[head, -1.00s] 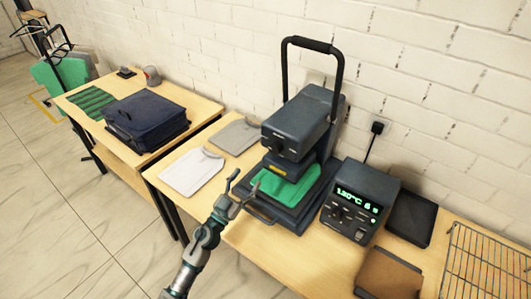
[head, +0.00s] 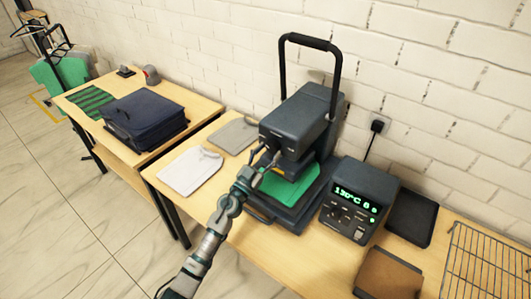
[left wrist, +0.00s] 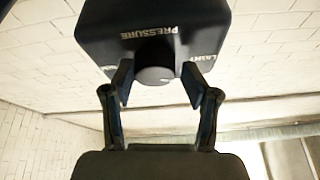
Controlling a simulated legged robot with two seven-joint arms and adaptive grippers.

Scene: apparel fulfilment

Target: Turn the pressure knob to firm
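The heat press (head: 300,120) stands on the table, with its dark head over a green garment (head: 285,188). The round dark pressure knob (left wrist: 155,70) sits on the front of the head below the word PRESSURE in the left wrist view. A small pale mark shows at its right side. My left gripper (head: 267,157) is at the front of the press head. In the left wrist view its two fingers (left wrist: 160,85) are open, one on each side of the knob, with gaps that appear to remain. The knob is largely hidden by the gripper in the head view. My right gripper is out of view.
A control box (head: 358,200) with a lit green display stands right of the press. A black tray (head: 411,218), a brown item (head: 388,274) and a wire rack (head: 480,265) lie further right. Folded white (head: 190,171) and grey (head: 234,136) garments lie left. The press's tall handle (head: 340,75) rises above it.

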